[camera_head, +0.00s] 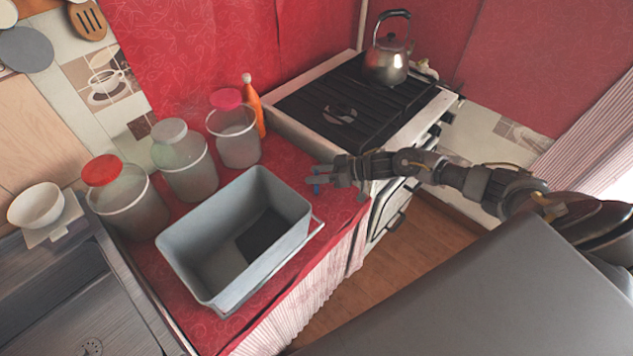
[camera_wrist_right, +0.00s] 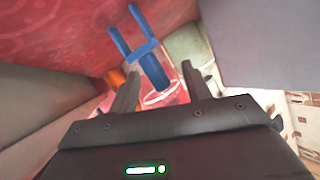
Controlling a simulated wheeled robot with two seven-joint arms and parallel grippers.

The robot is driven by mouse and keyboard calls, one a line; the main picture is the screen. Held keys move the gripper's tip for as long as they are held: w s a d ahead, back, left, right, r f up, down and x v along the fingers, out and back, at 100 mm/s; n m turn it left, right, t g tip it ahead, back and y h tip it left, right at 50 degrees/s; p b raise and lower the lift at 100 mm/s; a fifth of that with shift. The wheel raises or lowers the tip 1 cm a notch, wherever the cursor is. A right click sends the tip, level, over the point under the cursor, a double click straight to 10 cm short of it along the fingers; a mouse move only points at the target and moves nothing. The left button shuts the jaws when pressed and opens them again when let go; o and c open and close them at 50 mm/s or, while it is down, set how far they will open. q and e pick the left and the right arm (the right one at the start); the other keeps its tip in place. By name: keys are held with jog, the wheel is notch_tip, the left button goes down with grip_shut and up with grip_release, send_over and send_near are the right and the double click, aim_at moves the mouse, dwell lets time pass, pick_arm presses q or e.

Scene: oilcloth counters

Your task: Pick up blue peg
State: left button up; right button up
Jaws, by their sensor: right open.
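The blue peg (camera_head: 317,188) shows as a small blue piece at the tips of my right gripper (camera_head: 322,174), over the red counter beside the stove. In the right wrist view the blue peg (camera_wrist_right: 150,60) is forked, with two prongs pointing to the upper left. Its single end reaches down between the two fingertips of my right gripper (camera_wrist_right: 160,74). The fingers are apart, with a gap visible on both sides of the peg. My left gripper is not in view.
A grey bin (camera_head: 205,265) stands on the red counter (camera_head: 285,158) left of the gripper. Several lidded jars, one a pink-lidded jar (camera_head: 235,140), stand behind it. An orange bottle (camera_head: 254,105) is at the back. The stove (camera_head: 345,105) with a kettle (camera_head: 387,62) is behind the gripper.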

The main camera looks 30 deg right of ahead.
jog(key=shift+x, duration=1.25)
jog(key=shift+d, duration=0.1)
grip_shut()
